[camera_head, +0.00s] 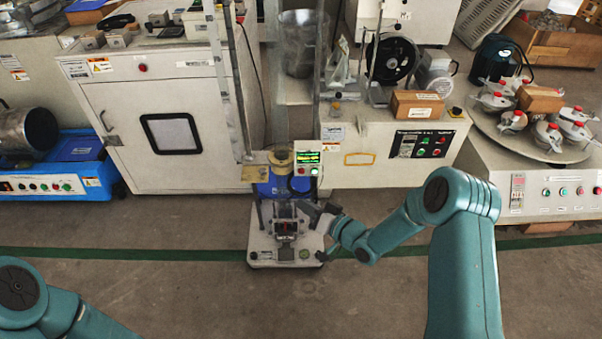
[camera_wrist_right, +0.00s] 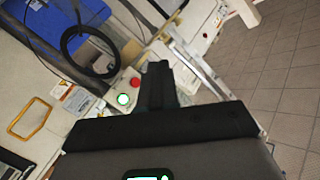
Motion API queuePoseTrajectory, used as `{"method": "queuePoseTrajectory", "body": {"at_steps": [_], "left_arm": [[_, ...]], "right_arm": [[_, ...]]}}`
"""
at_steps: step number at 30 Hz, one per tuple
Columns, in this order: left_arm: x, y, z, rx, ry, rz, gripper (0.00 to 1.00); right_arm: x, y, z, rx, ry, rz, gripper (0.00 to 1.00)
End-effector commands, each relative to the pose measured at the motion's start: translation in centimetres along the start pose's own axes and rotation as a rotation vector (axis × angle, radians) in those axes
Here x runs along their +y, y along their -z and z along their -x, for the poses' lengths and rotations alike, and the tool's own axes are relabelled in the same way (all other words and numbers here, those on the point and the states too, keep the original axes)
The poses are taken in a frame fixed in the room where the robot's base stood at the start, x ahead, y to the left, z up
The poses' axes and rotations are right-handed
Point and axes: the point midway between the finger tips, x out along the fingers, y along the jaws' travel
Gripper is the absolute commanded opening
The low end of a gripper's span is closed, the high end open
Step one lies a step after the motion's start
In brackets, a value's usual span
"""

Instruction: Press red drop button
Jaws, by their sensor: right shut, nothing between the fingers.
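A small control box (camera_head: 307,158) with a lit green display stands on the drop tester in the middle of the head view. In the right wrist view a red button (camera_wrist_right: 136,83) sits on a pale panel, beside a lit green button (camera_wrist_right: 123,99). My right gripper (camera_head: 318,215) is shut and empty, low over the tester's base and below the control box. In the wrist view its dark fingers (camera_wrist_right: 156,78) show just right of the red button; whether they touch it cannot be told. My left gripper is out of view.
The tester's white base plate (camera_head: 262,257) stands on the floor. A bench cabinet (camera_head: 400,148) with its own buttons is behind to the right, a white chamber (camera_head: 165,125) to the left. A turntable (camera_head: 545,148) stands far right. Floor in front is clear.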

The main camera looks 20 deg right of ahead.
Motion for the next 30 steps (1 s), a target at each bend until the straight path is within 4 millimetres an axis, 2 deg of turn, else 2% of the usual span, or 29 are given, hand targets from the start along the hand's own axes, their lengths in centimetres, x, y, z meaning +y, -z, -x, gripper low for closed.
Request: {"method": "queuePoseTrajectory", "body": {"at_steps": [14, 18, 30], "left_arm": [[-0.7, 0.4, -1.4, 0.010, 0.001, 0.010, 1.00], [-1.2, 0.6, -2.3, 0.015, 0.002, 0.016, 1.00], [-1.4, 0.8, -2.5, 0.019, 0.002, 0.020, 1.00]], "right_arm": [[2.9, 2.7, -4.3, 0.002, 0.001, 0.003, 0.00], [3.8, 3.4, -5.3, 0.000, 0.002, 0.002, 0.00], [4.2, 4.2, -6.0, 0.000, -0.001, 0.000, 0.00]]}}
